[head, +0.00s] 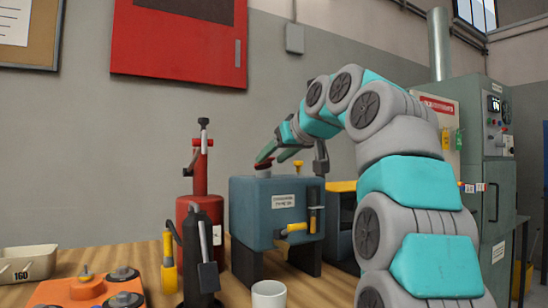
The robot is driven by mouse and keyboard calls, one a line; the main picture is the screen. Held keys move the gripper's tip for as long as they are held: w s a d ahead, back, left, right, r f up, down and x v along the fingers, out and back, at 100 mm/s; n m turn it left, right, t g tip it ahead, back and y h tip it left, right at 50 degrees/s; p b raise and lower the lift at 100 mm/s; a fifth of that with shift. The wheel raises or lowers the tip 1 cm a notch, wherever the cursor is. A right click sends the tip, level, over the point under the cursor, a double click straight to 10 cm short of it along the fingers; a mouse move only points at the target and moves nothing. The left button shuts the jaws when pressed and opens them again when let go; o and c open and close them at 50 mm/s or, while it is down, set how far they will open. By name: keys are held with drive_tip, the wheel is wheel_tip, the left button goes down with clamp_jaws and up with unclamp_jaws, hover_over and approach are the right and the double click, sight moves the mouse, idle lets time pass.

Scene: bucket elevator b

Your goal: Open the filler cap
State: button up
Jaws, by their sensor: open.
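A blue tank (256,208) with a pale label stands on dark legs on the wooden bench. On its top left is a dark round filler cap (263,172), with red showing just above it; I cannot tell whether the red belongs to the cap or to a fingertip. My gripper (272,157) reaches in from the right, its two green fingers apart, directly above the cap. I cannot tell whether the fingers touch it. A small yellow fitting (297,167) sits on the tank top, right of the cap.
A yellow-handled valve and sight glass (313,220) are on the tank front. A red cylinder (190,205) and black bottle (200,250) stand close left. A white cup (268,294) is in front. An orange fixture (85,290) lies at lower left.

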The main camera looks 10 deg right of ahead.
drive_tip(key=v, duration=0.7)
drive_tip(key=shift+s+r, duration=0.15)
drive_tip(key=shift+s, duration=0.15)
drive_tip(key=shift+d, duration=0.1)
